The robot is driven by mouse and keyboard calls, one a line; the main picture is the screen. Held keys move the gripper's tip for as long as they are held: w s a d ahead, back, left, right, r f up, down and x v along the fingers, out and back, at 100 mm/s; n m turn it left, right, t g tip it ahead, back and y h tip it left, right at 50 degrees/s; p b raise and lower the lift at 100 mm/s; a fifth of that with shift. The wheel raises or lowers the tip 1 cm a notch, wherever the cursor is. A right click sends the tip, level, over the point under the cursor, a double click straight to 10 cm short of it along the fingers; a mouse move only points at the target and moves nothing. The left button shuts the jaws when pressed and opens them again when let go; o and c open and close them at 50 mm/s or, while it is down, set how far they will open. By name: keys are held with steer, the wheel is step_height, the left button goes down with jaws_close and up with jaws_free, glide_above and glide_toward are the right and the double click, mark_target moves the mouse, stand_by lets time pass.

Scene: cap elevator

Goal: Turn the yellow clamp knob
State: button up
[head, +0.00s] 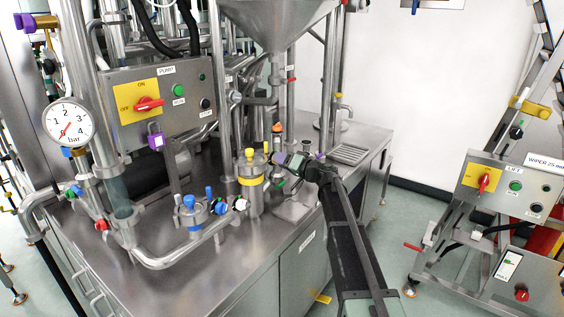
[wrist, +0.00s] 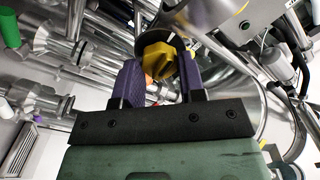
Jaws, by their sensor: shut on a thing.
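The yellow clamp knob (wrist: 160,54) shows in the wrist view between the two purple fingers of my gripper (wrist: 160,70). The fingers are shut on it, one on each side. In the head view my gripper (head: 279,158) reaches in from the right against the yellow-topped steel housing (head: 250,168) on the steel bench. The gripped knob is hard to tell apart there, being small and partly behind the fingers.
Left of the housing is a valve with blue knobs (head: 190,212) and pipes. A pump control box (head: 160,100) and a pressure gauge (head: 68,124) stand behind and left. A hopper (head: 277,20) hangs above. A drain tray (head: 350,154) lies to the right.

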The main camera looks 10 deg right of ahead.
stand_by(0.3)
steer(key=o, duration=0.7)
steer(key=shift+c, duration=0.2)
steer(key=v, duration=1)
steer(key=shift+s+d, duration=0.3)
